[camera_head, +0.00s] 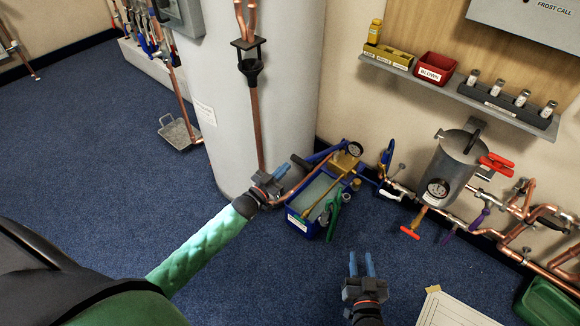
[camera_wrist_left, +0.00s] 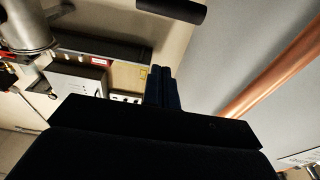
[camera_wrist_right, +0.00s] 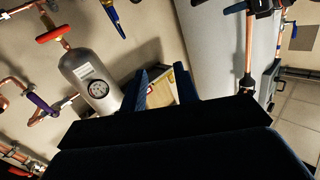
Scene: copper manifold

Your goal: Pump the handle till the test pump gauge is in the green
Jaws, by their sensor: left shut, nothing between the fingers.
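The test pump (camera_head: 303,224) is a blue open tank of water with a white label, standing on the carpet beside the grey cylinder. Its blue handle ends in a black grip (camera_head: 300,162); a dark bar that looks like this grip (camera_wrist_left: 172,10) shows in the left wrist view. The pump gauge (camera_head: 354,149) is a small round dial; its needle and colours are too small to read. My left gripper (camera_head: 281,171) is shut and empty, just below the black grip, apparently not around it. My right gripper (camera_head: 361,263) is open and empty over the carpet, right of the tank.
A tall grey cylinder (camera_head: 262,90) stands left of the pump. A grey vessel (camera_head: 452,165) with its own gauge and copper pipes is on the right wall. A shelf (camera_head: 455,97) hangs above. A cream panel (camera_head: 450,309) lies front right.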

